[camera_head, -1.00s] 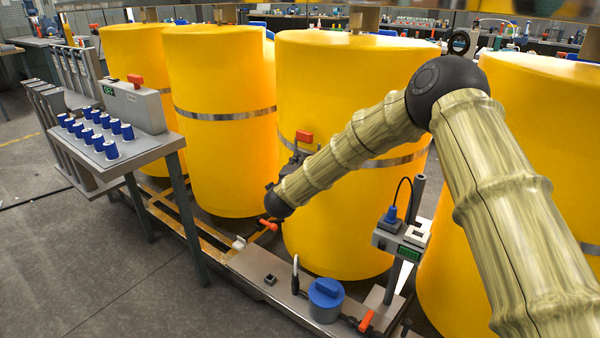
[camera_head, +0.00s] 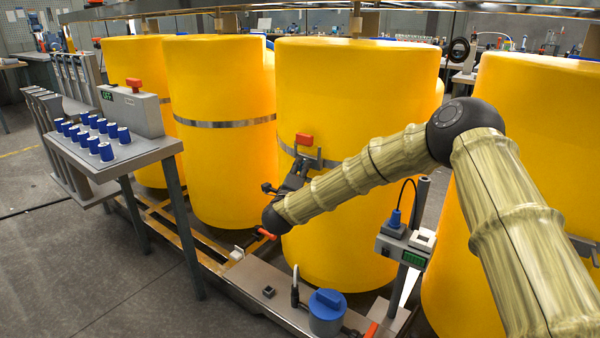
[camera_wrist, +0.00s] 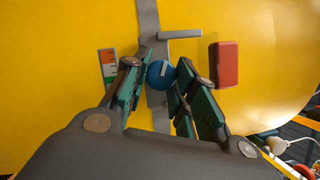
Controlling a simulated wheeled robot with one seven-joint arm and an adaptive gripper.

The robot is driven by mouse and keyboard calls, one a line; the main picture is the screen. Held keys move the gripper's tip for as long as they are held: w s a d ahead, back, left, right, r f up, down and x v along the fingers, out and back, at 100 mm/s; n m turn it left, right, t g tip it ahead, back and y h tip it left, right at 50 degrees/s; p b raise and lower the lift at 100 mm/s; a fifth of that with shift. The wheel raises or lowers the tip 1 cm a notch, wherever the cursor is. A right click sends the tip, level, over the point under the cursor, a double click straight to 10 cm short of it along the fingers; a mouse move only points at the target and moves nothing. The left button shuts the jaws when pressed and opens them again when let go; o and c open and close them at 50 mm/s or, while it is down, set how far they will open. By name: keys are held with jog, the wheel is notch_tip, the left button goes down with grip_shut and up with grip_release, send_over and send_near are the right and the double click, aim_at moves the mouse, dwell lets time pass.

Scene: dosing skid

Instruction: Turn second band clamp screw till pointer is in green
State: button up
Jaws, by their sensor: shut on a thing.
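My gripper (camera_wrist: 162,84) is shut on the blue screw head (camera_wrist: 161,74), which has a pale slot mark, in the wrist view. The screw sits at a grey band (camera_wrist: 150,20) on a yellow drum. A red block (camera_wrist: 224,64) is right of the fingers. In the head view, my gripper (camera_head: 302,162) is at the band of the drum (camera_head: 350,90) in the middle, below the red block (camera_head: 304,139); the screw is hidden there.
A blue-lidded container (camera_head: 326,305) stands on the low frame below. Other yellow drums (camera_head: 225,90) stand close on both sides.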

jog(key=shift+f, duration=0.15)
jog(key=o, duration=1)
jog(key=shift+d, duration=0.1)
jog(key=shift+o, duration=0.2)
jog(key=shift+s, duration=0.1)
jog(key=v, duration=1.2)
